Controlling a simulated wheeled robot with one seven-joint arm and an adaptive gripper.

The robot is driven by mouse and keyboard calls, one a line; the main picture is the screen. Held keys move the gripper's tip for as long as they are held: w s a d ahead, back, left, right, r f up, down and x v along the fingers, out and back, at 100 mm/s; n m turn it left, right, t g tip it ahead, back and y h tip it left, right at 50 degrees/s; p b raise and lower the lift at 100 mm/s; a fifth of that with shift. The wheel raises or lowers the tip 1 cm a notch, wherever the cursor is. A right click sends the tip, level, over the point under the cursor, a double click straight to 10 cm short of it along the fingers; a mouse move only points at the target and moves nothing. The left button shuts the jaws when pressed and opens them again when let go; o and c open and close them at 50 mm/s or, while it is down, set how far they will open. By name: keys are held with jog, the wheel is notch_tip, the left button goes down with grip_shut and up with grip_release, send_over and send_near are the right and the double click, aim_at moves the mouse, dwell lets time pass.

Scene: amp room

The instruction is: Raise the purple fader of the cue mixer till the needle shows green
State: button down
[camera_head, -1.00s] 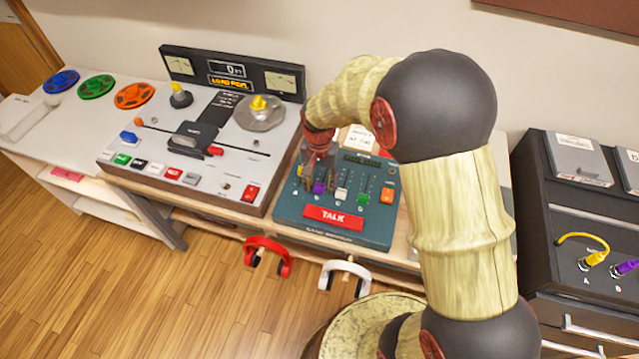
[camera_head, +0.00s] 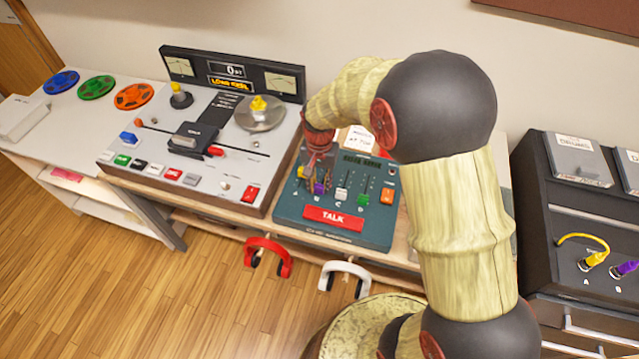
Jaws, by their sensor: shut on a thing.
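The cue mixer (camera_head: 346,238) is a teal desk unit with a red TALK bar (camera_head: 333,217) along its front. Its purple fader (camera_head: 319,188) sits low, left of the white fader (camera_head: 342,194) and the green fader (camera_head: 363,199). My gripper (camera_head: 315,186) reaches down over the mixer's left part, with its fingers closed on the purple fader and partly covering it. The mixer's needle cannot be made out; my arm covers part of the mixer's back.
A tape machine (camera_head: 200,140) stands close on the left. Red headphones (camera_head: 268,250) and white headphones (camera_head: 345,272) hang in front. A dark patch unit (camera_head: 575,215) stands right.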

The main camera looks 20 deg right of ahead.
jog(key=shift+w+d+p, duration=0.35)
jog(key=shift+w+d, duration=0.4)
jog(key=shift+w, duration=0.3)
jog(key=shift+w+d+p, duration=0.35)
jog(key=shift+w+d, duration=0.4)
jog(key=shift+w, duration=0.25)
jog(key=c, duration=1.6)
grip_release()
jog(key=shift+o, duration=0.2)
notch_tip(320, 180, up, 12)
